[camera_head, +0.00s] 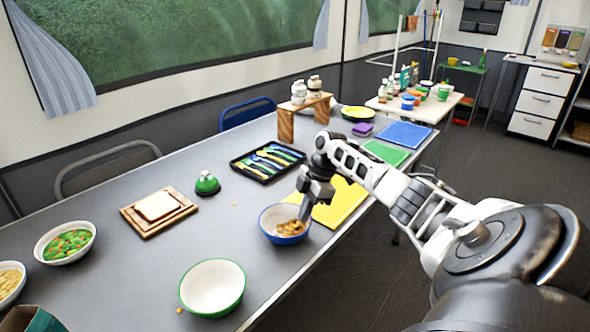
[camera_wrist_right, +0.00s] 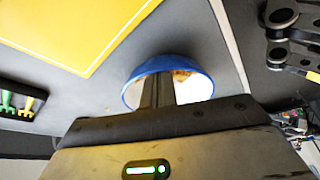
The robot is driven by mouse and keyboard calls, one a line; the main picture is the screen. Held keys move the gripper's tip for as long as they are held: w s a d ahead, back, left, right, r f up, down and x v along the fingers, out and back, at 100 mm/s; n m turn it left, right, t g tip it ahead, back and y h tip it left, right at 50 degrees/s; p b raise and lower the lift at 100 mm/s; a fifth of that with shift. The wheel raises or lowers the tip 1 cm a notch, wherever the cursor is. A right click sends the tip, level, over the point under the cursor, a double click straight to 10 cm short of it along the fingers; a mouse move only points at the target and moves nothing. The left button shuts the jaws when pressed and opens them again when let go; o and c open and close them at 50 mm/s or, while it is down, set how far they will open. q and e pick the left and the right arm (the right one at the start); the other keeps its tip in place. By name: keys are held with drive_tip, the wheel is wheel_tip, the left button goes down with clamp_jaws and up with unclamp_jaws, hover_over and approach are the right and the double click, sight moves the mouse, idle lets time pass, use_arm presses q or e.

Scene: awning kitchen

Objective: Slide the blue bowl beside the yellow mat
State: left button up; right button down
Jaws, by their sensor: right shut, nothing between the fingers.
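The blue bowl (camera_head: 278,236) with brown food in it stands on the grey table, near its front edge. The yellow mat (camera_head: 347,203) lies just to its right and behind. In the right wrist view the blue bowl (camera_wrist_right: 133,92) shows with the yellow mat (camera_wrist_right: 75,28) at upper left, and a strip of grey table between them. My right gripper (camera_head: 304,212) is shut and empty, pointing down at the bowl's right side. In the right wrist view its fingers (camera_wrist_right: 158,92) overlap the bowl and hide part of it; I cannot tell whether they touch it. My left gripper is not in view.
A white bowl with green rim (camera_head: 213,288) stands in front, left of the blue bowl. A black cutlery tray (camera_head: 250,172), a green bell (camera_head: 207,184) and a wooden board (camera_head: 135,217) lie behind. Green (camera_head: 386,153) and blue (camera_head: 405,135) mats lie further right.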

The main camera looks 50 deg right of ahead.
sight(292, 230)
drive_tip(key=a+p, duration=0.1)
drive_tip(key=w+a+p, duration=0.1)
drive_tip(key=a, duration=0.1)
drive_tip(key=shift+w+r+p, duration=0.2)
drive_tip(key=shift+r+p, duration=0.15)
drive_tip(key=shift+p, duration=0.05)
drive_tip(key=shift+w+a+r, duration=0.1)
drive_tip(key=shift+w+r, duration=0.1)
drive_tip(key=shift+r, duration=0.05)
drive_tip(key=v, duration=0.8)
drive_tip(key=shift+r, duration=0.35)
drive_tip(key=shift+s, duration=0.15)
